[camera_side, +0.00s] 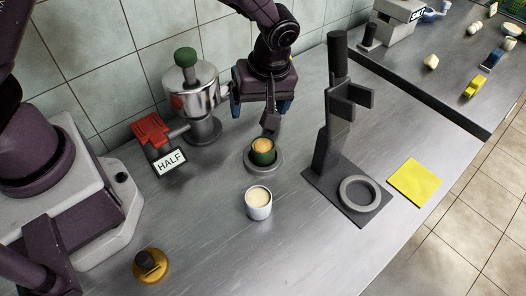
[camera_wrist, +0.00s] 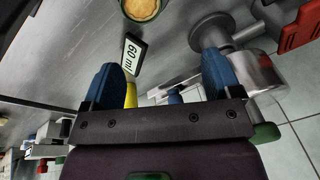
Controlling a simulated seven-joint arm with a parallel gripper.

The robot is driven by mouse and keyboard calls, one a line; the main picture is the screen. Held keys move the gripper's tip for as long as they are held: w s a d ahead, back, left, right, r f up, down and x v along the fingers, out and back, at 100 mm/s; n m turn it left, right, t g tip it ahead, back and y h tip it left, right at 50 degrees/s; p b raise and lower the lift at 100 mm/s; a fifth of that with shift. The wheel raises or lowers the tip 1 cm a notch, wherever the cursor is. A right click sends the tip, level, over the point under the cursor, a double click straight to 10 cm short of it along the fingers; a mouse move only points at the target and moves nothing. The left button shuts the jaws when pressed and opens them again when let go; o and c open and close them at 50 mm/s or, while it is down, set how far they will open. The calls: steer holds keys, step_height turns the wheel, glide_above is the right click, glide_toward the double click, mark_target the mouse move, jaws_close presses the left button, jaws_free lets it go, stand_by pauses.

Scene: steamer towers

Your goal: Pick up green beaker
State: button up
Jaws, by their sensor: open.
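The green beaker (camera_side: 262,158) stands upright on a round grey base (camera_side: 277,164) in the middle of the counter in the side view, with tan contents at its top. My gripper (camera_side: 262,106) is open and empty, above and behind the beaker, apart from it. In the wrist view the blue fingers of my gripper (camera_wrist: 162,62) are spread wide. A round vessel with tan contents (camera_wrist: 141,8), apparently the beaker, is cut off by the top edge there, beyond the fingertips. A "60 ml" sign (camera_wrist: 133,53) stands beside it.
A white cup (camera_side: 258,208) with pale contents stands in front of the beaker. A metal pot (camera_side: 195,92) with a green knob and a "HALF" sign (camera_side: 170,162) are left. A dark stand (camera_side: 325,150) rises right, near a yellow sheet (camera_side: 415,182). The front counter is mostly clear.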

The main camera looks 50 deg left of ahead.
mark_target(263, 144)
steer(key=f+n, duration=0.1)
steer(key=d+f+n+h, duration=0.1)
steer(key=f+n, duration=0.1)
steer(key=d+f+n+h, duration=0.1)
steer(key=f+n, duration=0.1)
steer(key=shift+s+f+t, duration=0.2)
steer(key=shift+t, duration=0.1)
steer(key=shift+w+a+f, duration=0.1)
steer(key=shift+a+f, duration=0.05)
steer(key=shift+f, duration=1.2)
steer(key=shift+a+f, duration=0.1)
steer(key=shift+f, duration=1.25)
steer(key=c, duration=1.2)
